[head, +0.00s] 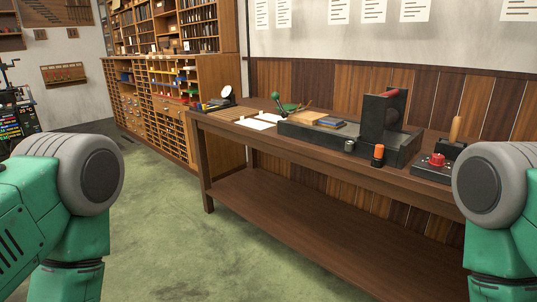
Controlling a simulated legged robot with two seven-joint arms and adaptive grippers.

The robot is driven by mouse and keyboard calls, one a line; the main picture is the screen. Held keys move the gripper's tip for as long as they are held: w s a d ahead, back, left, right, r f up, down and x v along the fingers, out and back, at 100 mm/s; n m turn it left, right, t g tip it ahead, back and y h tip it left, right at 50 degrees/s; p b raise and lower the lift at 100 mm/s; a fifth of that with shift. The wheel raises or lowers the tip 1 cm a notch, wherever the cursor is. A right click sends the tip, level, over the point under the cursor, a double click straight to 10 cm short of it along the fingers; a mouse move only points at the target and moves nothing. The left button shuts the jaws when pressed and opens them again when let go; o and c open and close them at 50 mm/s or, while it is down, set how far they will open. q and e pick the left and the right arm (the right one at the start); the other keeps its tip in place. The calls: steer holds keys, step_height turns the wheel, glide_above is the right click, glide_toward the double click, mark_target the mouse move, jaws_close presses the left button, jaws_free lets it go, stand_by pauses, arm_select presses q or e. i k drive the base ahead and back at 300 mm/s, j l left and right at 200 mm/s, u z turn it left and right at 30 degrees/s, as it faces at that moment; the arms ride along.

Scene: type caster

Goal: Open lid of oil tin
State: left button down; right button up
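No object can be surely told as the oil tin. A small dark cylinder with an orange top (378,155) stands upright at the front edge of the wooden workbench (235,127). A short dark cylinder with a pale top (349,146) stands just left of it. Both are small, and I cannot tell whether either has a lid. My green and grey arm links show at the left and right edges. Neither gripper is in view.
A black machine with an upright block (384,117) takes up the bench's middle right. A black box with a red knob (437,161) sits farther right. White papers (259,121) lie at the left. A tall type cabinet (212,85) stands behind. The green floor (165,220) ahead is clear.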

mark_target(286, 107)
steer(key=i+j+u, duration=0.15)
steer(key=i+u, duration=0.15)
steer(key=i, duration=0.4)
steer(key=i+u, duration=0.3)
steer(key=i, duration=0.45)
